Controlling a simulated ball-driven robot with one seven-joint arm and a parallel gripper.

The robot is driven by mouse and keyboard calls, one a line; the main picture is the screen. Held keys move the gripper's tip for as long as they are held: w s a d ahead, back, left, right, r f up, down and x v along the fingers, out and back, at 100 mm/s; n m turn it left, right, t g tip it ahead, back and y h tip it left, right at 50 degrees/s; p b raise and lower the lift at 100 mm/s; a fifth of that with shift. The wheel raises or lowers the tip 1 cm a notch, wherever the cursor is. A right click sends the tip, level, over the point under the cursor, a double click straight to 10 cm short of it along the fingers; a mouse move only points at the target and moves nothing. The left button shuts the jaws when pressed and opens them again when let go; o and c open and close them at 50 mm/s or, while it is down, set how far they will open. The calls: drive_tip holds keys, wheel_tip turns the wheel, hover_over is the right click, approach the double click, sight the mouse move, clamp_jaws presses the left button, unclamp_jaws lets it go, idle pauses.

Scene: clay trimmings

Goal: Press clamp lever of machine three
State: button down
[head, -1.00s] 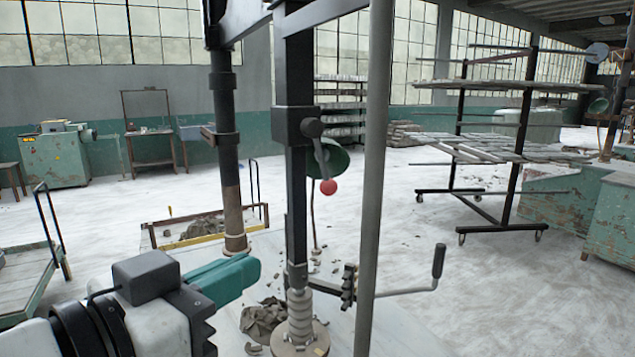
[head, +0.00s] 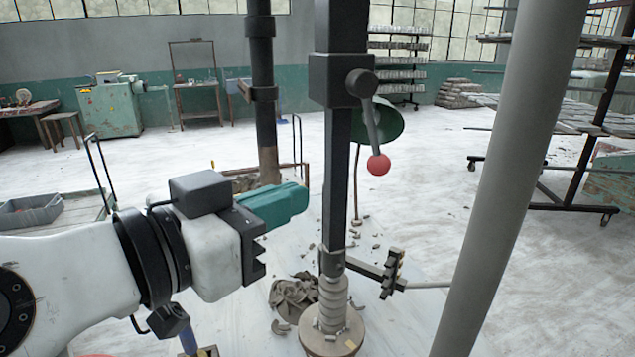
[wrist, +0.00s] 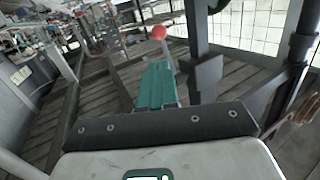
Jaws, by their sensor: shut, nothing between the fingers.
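The clamp lever, a short grey arm with a red ball knob (head: 378,164), hangs down from a black clamp block (head: 342,80) on a dark upright post. The red knob (wrist: 159,32) also shows in the wrist view, beyond the fingertips. My gripper (head: 303,198) has teal fingers, shut with nothing between them. In the head view it is left of the post and a little lower than the knob, apart from both. In the wrist view the teal fingers (wrist: 156,85) point toward the knob. No machine number is readable.
A thick grey pole (head: 515,180) stands close at the right. A grey ribbed column on a round base (head: 334,335) stands below the post, with a dark crumpled heap (head: 294,296) beside it. Wheeled racks are at the right. White floor lies open at left.

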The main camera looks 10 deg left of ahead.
sight(372, 169)
drive_tip(key=p+x, duration=0.3)
drive_tip(key=x, duration=1)
drive_tip(key=shift+p, duration=0.4)
drive_tip(key=shift+w+d+f, duration=0.1)
drive_tip(key=shift+w, duration=0.05)
